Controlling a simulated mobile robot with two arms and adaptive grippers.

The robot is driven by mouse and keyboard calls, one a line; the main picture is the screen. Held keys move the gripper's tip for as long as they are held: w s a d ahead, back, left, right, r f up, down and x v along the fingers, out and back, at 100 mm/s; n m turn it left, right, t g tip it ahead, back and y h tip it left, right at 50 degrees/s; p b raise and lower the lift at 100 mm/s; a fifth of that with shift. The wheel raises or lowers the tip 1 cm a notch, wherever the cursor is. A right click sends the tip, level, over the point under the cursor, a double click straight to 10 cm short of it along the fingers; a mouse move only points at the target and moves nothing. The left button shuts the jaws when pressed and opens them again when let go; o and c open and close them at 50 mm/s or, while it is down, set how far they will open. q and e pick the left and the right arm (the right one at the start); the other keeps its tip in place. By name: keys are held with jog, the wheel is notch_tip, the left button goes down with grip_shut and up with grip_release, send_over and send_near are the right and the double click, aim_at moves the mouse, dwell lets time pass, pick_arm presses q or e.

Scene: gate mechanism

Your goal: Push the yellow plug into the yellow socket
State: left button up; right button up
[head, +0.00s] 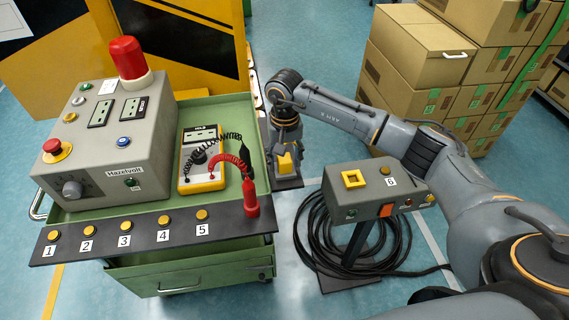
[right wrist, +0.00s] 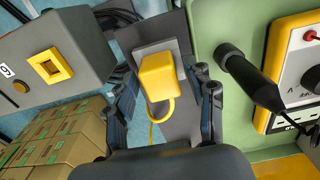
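The yellow plug (head: 286,162) sits on a grey holder on a dark plate beside the green cart. In the right wrist view the plug (right wrist: 159,78) has a yellow cable loop below it. My right gripper (head: 286,147) reaches down over the plug. Its fingers (right wrist: 165,90) stand open on both sides of the plug, with a gap on each side. The yellow socket (head: 345,180) is a square frame on top of the grey box, to the right of the plug. It also shows at the left in the right wrist view (right wrist: 40,74). My left gripper is not in view.
The green cart (head: 262,148) carries a grey Hazelvolt box (head: 110,150), a yellow meter (head: 185,172) and a red probe (head: 250,198). Black cable coils (head: 312,245) lie around the socket stand. Cardboard boxes (head: 415,50) are stacked behind my right arm.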

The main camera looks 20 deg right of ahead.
aim_at(285, 158)
grip_shut()
jog(key=shift+r, duration=0.35)
dwell(0.3)
jog(key=shift+r+p, duration=1.15)
jog(key=shift+r, duration=1.1)
jog(key=s+d+r+b, duration=0.3)
jog(key=s+d, duration=0.1)
jog(key=d, duration=0.5)
jog(key=shift+s+d+f+b, duration=0.55)
jog(key=shift+s+d+f, duration=0.1)
jog(key=shift+d+f, duration=0.8)
jog(key=shift+s+d+f+b, duration=0.6)
jog(key=shift+d+f, duration=0.75)
jog(key=shift+d, duration=0.2)
jog(key=shift+s+d+f+b, duration=0.55)
jog(key=shift+s+d+f, duration=0.1)
jog(key=shift+d+f, duration=0.8)
jog(key=shift+f, duration=0.1)
